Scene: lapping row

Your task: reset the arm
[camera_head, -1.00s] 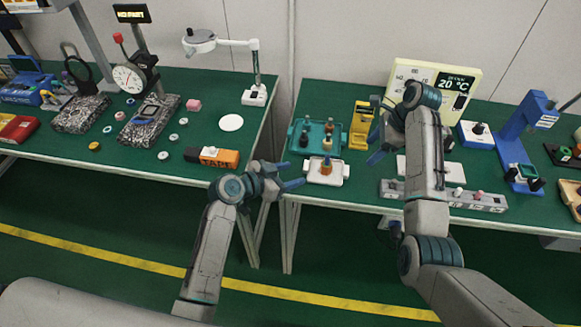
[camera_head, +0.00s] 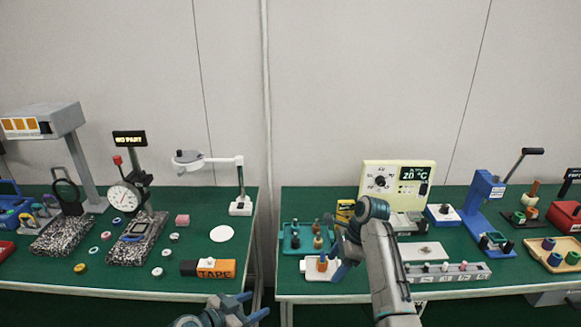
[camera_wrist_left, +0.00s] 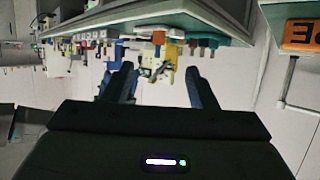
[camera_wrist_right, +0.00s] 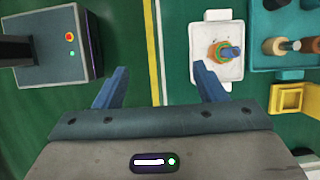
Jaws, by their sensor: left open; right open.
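My left gripper (camera_head: 245,308) is open and empty, low in the head view, in front of the gap between the two tables. Its two spread fingers (camera_wrist_left: 160,85) also show in the left wrist view, with nothing between them. My right gripper (camera_head: 343,252) is open and empty. It appears close to a small white tray (camera_head: 310,276) at the right table's front left in the head view. In the right wrist view, its fingers (camera_wrist_right: 161,72) are apart, with the white tray (camera_wrist_right: 236,75) and its orange and blue piece beyond the right finger.
A teal tray (camera_head: 286,243) with several pegs stands behind the white tray. A grey block (camera_head: 474,273) with several pegs lies right of my right arm. An orange tape box (camera_head: 213,268) lies near the left table's front edge. A grey box (camera_wrist_right: 50,60) shows in the right wrist view.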

